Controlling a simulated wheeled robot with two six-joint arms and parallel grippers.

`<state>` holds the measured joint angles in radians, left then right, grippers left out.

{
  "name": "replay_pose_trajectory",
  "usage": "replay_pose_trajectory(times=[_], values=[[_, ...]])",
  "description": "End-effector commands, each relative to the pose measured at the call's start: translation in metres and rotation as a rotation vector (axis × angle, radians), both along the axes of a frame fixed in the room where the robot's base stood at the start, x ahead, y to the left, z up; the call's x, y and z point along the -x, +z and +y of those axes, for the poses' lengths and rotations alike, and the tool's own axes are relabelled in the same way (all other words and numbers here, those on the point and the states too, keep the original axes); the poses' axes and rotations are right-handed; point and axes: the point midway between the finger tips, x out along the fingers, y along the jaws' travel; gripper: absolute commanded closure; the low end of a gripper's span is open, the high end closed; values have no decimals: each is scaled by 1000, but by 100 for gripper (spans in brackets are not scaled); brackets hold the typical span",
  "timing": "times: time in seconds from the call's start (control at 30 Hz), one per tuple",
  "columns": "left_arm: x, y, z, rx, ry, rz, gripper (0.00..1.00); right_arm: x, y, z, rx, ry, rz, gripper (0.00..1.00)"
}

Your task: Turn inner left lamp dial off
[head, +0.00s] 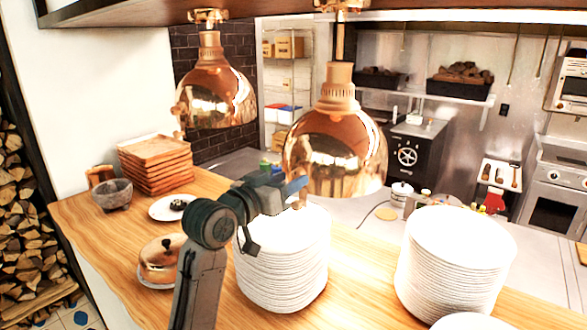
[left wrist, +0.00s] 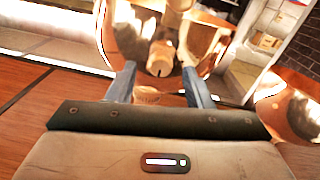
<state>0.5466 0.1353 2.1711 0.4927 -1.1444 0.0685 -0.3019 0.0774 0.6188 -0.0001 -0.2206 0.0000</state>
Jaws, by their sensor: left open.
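Two copper heat lamps hang over the wooden counter, a left lamp (head: 215,98) and a nearer right lamp (head: 335,150). My left gripper (head: 289,177) has blue fingers and is just below and left of the nearer lamp's rim. In the left wrist view the left gripper (left wrist: 158,72) is open, its fingers apart. A small round copper knob-like part (left wrist: 160,60) shows ahead between the fingertips, against the shiny lamp (left wrist: 125,40). I cannot tell from the glare whether the fingers touch it, or which way it is turned. My right gripper is out of view.
Stacked white plates (head: 282,275) stand below my left gripper, and another stack (head: 452,265) stands to the right. A copper cloche (head: 162,258), a stone bowl (head: 113,194) and stacked wooden trays (head: 155,163) are on the left. Some bare wood (head: 350,270) lies between the plate stacks.

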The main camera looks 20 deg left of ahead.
Motion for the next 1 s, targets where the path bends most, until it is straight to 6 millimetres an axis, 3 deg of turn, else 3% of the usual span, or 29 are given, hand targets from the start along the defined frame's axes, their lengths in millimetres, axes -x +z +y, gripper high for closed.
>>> replay_pose_trajectory(times=[0.2,0.53,0.77,1.0], values=[[-20,1,-7,0,1,1,54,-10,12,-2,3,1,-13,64],[-22,-1,-8,-2,1,-1,54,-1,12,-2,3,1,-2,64],[-22,0,-8,-2,1,-1,98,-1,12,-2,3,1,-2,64],[-22,-1,-8,-16,1,-5,98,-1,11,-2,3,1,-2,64]])
